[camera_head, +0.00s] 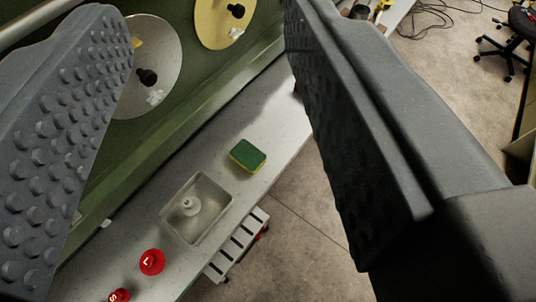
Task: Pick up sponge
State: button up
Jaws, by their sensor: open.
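The sponge (247,156) is a small block with a green top and a yellow side. It lies on the light grey bench (262,118), near the bench's right edge. My gripper (205,150) is open, with one dark studded finger at the left of the view and the other at the right. The sponge shows between the two fingers, well beyond them and apart from both. Nothing is held between the fingers.
Red round items (152,262) sit nearer. A green panel (180,118) with discs borders the bench on the left. A slotted white rack (240,243) is at the bench's right edge.

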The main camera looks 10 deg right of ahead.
aim_at(247, 156)
jog(key=k, duration=1.15)
jog(key=z, duration=0.5)
jog(key=i, duration=1.65)
jog(key=u, duration=0.3)
